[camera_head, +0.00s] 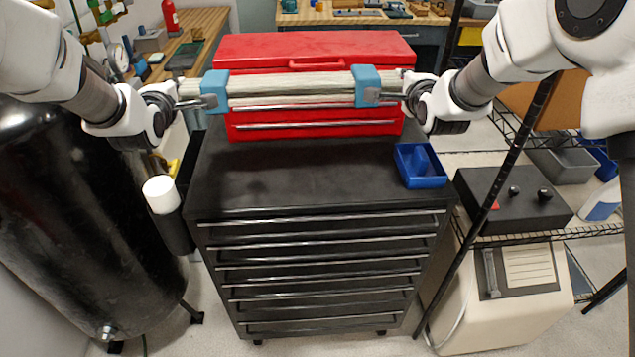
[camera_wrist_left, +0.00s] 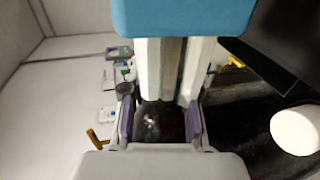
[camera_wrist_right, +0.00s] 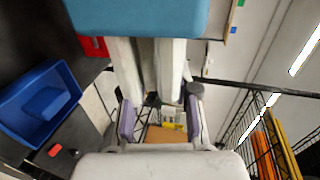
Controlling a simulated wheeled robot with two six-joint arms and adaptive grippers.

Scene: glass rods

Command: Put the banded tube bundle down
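The banded tube bundle (camera_head: 290,86) is a set of long pale tubes with a blue band near each end. It is level, held in the air above the black cabinet and in front of the red toolbox. My left gripper (camera_head: 193,101) is shut on its left end, outside the left band (camera_head: 215,88). My right gripper (camera_head: 392,96) is shut on its right end, outside the right band (camera_head: 366,86). The wrist views show pale tubes (camera_wrist_left: 160,70) (camera_wrist_right: 150,70) running between the purple finger pads. The contact itself is partly hidden.
The black cabinet top (camera_head: 300,175) is clear in front of the red toolbox (camera_head: 315,50), except for a blue bin (camera_head: 420,166) at its right. A white-topped cylinder (camera_head: 161,194) stands at the left. A wire shelf with a black box (camera_head: 510,200) is at right.

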